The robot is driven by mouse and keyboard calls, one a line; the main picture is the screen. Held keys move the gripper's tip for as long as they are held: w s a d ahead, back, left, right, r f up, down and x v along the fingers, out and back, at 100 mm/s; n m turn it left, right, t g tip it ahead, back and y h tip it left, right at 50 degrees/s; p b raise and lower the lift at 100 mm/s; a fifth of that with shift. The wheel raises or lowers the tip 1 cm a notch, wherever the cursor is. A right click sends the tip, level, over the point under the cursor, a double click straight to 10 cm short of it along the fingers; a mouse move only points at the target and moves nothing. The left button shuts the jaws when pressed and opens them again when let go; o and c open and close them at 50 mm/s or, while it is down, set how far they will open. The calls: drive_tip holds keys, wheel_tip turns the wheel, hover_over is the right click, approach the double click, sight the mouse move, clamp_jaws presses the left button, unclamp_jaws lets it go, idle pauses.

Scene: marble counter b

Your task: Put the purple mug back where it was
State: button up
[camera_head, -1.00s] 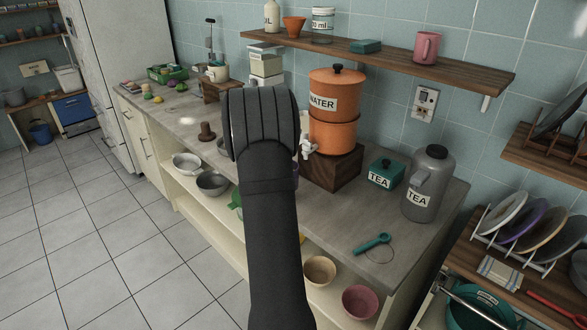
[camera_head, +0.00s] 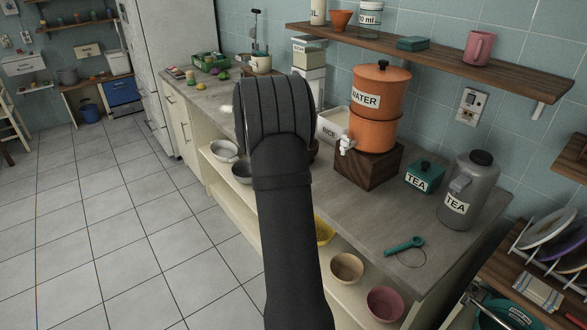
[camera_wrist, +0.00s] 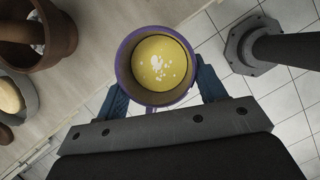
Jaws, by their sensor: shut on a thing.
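The purple mug (camera_wrist: 121,66) shows in the wrist view, seen from above, with yellow liquid (camera_wrist: 160,63) dotted with white bits inside. My gripper (camera_wrist: 160,82) is shut on it, with a blue finger on either side. The mug appears level. It lies in the picture across the line between the counter top and the floor tiles; its height above them is hard to tell. In the head view my arm hides the gripper and the mug.
A brown pot (camera_wrist: 66,42) stands left of the mug in the wrist view, with a grey bowl (camera_wrist: 30,97) below it.

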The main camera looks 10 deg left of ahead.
drive_tip(key=shift+s+a, duration=0.15)
drive_tip(key=shift+a, duration=0.15)
